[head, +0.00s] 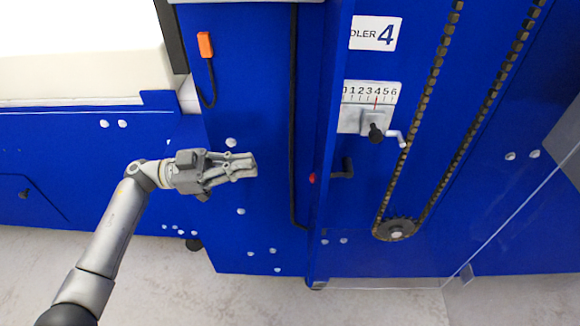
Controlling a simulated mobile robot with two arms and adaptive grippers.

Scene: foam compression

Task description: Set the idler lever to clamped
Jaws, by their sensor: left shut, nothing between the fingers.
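The label reading "DLER 4" (375,33), its left edge cut off by a blue panel edge, is at the upper right. Below it is a numbered scale (372,92) with a red mark near 4 to 5. Under the scale a grey block carries a black knob (376,132) and a small pale bent handle (396,137). Lower left of these, a black bent handle (343,169) sticks out of the blue panel. I cannot tell which of these is the idler lever. My left gripper (254,165) is shut and empty, left of the handles and apart from them. My right gripper is not in view.
A blue vertical panel edge (325,120) and a black cable (292,120) stand between my left gripper and the handles. A red button (312,178) is on that edge. A chain (436,80) runs around a sprocket (396,229) on the right. A clear panel (510,200) is at the right.

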